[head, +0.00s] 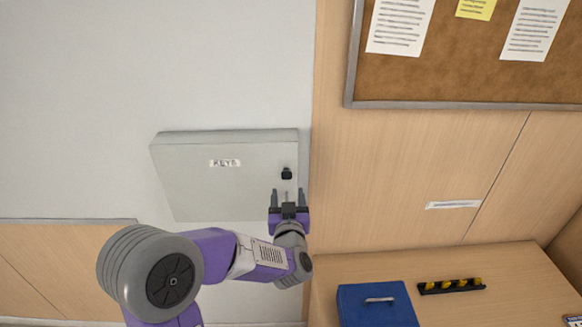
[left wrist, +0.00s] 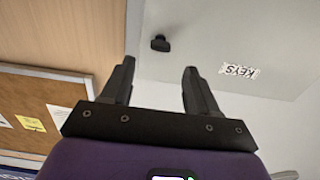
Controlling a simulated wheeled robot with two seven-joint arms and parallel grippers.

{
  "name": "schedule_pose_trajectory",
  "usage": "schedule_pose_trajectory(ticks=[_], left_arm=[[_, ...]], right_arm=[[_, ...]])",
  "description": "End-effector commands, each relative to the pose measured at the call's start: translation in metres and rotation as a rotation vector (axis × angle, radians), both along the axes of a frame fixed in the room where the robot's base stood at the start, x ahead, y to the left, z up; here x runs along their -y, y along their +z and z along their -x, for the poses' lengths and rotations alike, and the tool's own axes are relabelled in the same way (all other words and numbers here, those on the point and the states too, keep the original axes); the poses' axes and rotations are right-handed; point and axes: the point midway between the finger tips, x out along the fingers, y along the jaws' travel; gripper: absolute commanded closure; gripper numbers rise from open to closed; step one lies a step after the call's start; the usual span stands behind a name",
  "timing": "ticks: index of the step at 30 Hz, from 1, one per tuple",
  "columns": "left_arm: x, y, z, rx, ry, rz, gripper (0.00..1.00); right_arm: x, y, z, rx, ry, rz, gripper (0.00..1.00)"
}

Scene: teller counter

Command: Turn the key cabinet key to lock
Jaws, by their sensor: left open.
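The grey key cabinet (head: 220,195) with a "KEYS" label hangs on the wall, its door looking shut. A small black key (head: 286,173) sits in the lock near the door's right edge. The key also shows in the left wrist view (left wrist: 160,43), beyond the fingertips and roughly between them in the picture. My left gripper (head: 287,192) is open and empty, just below the key in the head view and apart from it. Its two dark fingers (left wrist: 157,75) point toward the cabinet door (left wrist: 230,45). My right gripper is in neither view.
A cork board (head: 480,75) with papers hangs on the wood wall at the upper right. Below it a wooden counter (head: 490,265) carries a blue box (head: 375,300) with a handle and a black holder (head: 452,287) with yellow items. The wall around the cabinet is clear.

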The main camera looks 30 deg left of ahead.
Motion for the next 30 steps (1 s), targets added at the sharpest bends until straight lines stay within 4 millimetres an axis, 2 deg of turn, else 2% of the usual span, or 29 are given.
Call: schedule_pose_trajectory(ticks=[12,17,24,25,30], left_arm=[[-0.032,-0.001,-0.051,-0.002,0.001,0.001,0.4],[-0.036,-0.001,-0.06,-0.001,-0.002,0.0,0.4],[-0.037,-0.002,-0.061,-0.001,-0.002,0.001,0.4],[-0.037,-0.002,-0.061,-0.001,-0.002,0.001,0.42],[-0.037,-0.002,-0.061,-0.001,-0.002,0.001,0.68]], right_arm=[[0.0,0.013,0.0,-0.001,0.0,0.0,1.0],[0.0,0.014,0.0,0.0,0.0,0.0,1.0],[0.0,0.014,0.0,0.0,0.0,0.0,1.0],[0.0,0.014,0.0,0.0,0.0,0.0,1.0],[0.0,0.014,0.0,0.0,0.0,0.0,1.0]])
